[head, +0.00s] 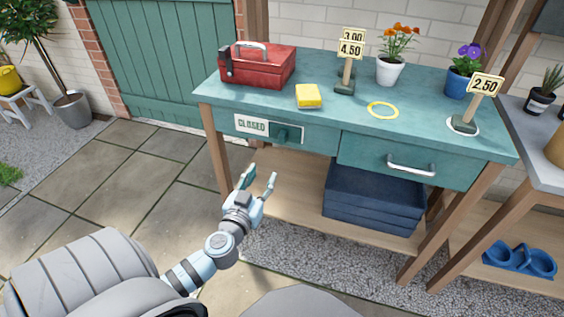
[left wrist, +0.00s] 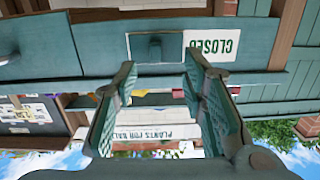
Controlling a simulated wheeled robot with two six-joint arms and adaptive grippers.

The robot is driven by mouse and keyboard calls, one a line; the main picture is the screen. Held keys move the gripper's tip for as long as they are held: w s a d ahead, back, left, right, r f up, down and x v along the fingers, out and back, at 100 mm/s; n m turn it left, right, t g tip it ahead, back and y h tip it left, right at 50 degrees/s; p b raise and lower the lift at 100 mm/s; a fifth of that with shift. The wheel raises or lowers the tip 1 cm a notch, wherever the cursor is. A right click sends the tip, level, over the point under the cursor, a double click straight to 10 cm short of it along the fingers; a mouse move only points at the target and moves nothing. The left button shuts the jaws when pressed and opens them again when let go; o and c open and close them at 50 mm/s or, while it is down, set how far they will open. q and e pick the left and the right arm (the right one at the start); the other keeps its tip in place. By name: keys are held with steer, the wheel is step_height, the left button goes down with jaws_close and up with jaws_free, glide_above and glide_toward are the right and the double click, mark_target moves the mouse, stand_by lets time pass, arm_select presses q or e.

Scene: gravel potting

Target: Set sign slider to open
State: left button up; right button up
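The sign slider (head: 286,133) is a dark green block with a knob on the front of the green table. It sits at the right part of its strip, and the white part left of it reads "CLOSED" (head: 251,125). In the left wrist view, which is upside down, the knob (left wrist: 154,48) and the CLOSED sign (left wrist: 211,45) show beyond the fingers. My left gripper (head: 261,174) is open and empty, below and in front of the slider, apart from it. It also shows open in the left wrist view (left wrist: 160,68). My right gripper is not in view.
A drawer with a metal handle (head: 411,168) is right of the slider. On the tabletop are a red toolbox (head: 262,68), yellow sponge (head: 308,96), yellow ring (head: 383,103), price signs and flower pots. Blue crates (head: 374,196) stand on the lower shelf. The space before the slider is clear.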

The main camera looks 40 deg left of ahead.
mark_target(281, 138)
arm_select(q)
steer(key=shift+t, duration=0.4)
steer(key=x, duration=0.5)
steer(key=r+x, duration=0.1)
steer(key=x, duration=0.3)
steer(key=r+p+x, duration=0.1)
steer(key=x, duration=0.4)
steer(key=shift+w+d+r, duration=0.15)
steer(key=shift+w+r, duration=0.1)
steer(key=shift+w, duration=0.15)
jaws_close()
